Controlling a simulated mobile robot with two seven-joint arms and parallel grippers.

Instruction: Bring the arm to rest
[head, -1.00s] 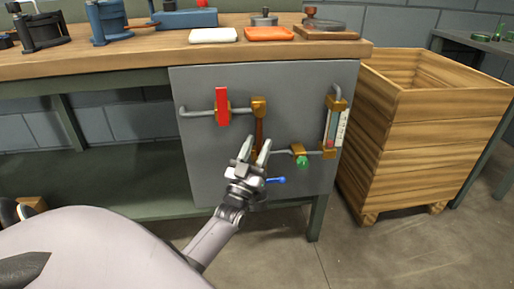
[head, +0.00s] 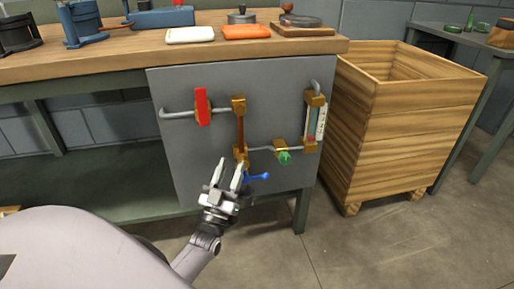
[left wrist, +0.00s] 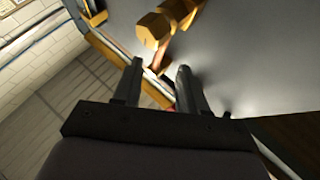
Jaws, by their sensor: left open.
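My left gripper (head: 228,177) is open and empty in the head view. It is in front of the lower part of a grey panel (head: 180,150), beside the blue lever (head: 258,176). In the left wrist view its two fingers (left wrist: 157,78) stand apart with nothing between them. A brass fitting (left wrist: 153,28) and a brown pipe show beyond the fingertips. My right gripper is not in view.
The panel carries a red handle (head: 202,106), a green knob (head: 284,157) and a gauge tube (head: 315,118). The wooden bench top (head: 120,62) is above. A wooden crate (head: 390,140) stands at right. The floor in front is clear.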

